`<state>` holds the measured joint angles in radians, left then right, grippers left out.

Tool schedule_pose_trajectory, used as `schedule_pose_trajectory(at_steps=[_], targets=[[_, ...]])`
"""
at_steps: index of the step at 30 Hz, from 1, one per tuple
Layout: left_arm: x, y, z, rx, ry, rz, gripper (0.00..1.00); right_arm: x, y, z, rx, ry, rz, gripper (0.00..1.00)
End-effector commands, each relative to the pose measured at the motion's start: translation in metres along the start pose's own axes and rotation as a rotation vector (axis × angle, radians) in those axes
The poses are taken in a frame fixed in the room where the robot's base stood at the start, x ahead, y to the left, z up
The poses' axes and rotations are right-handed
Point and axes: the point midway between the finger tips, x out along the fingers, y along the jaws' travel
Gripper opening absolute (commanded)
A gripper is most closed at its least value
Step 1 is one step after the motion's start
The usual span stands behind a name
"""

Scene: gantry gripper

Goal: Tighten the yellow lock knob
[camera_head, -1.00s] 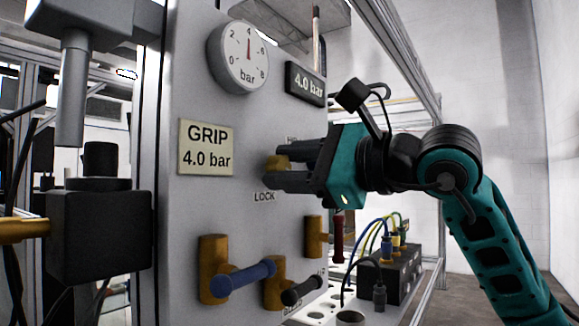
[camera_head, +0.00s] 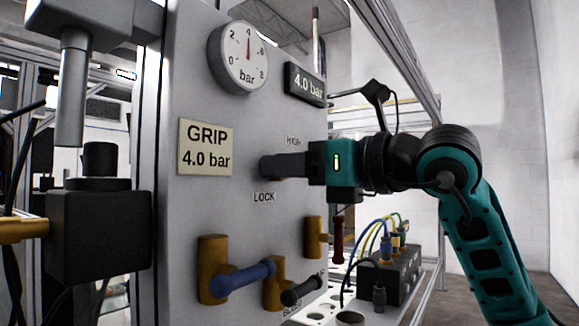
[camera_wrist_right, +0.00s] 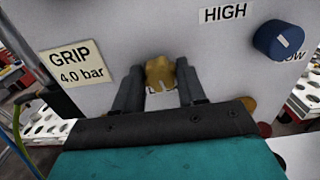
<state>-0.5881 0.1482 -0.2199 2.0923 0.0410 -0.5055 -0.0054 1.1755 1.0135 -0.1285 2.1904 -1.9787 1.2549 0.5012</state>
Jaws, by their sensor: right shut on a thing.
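The yellow lock knob (camera_wrist_right: 160,73) shows in the right wrist view between the two fingers of my right gripper (camera_wrist_right: 159,80). The fingers are shut on its sides. In the head view my right gripper (camera_head: 268,167) reaches in from the right at the panel, just above the LOCK label (camera_head: 264,197). There the fingers hide nearly all of the knob. The dial gauge (camera_head: 240,57) at the top of the panel has its needle near 4, and the display (camera_head: 305,85) reads 4.0 bar. My left gripper is not in view.
Below the knob, a blue-handled valve (camera_head: 243,279), a black-handled valve (camera_head: 300,291) and a red-handled valve (camera_head: 337,240) stick out of the panel. A blue knob (camera_wrist_right: 279,40) sits beside the HIGH label. A connector box with cables (camera_head: 388,272) stands at the lower right.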

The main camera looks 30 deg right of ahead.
Motion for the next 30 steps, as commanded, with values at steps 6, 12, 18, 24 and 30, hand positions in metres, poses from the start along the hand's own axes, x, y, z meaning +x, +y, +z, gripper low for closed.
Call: schedule_pose_trajectory(at_steps=[6, 12, 18, 24, 30], targets=[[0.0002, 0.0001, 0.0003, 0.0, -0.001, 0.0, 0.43, 0.0002, -0.0001, -0.0006, 0.128, 0.002, 0.0, 0.1], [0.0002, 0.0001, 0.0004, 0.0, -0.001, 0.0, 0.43, 0.0002, -0.0001, -0.0007, 0.195, 0.002, 0.0, 0.1], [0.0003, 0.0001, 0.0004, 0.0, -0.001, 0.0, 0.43, 0.0002, -0.0001, -0.0007, 0.221, 0.002, 0.001, 0.1], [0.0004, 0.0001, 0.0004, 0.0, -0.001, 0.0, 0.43, 0.0002, -0.0001, -0.0006, 0.224, 0.002, 0.001, 0.1], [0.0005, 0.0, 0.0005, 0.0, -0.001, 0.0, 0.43, 0.0002, 0.0, -0.0006, 0.224, 0.002, 0.001, 0.43]])
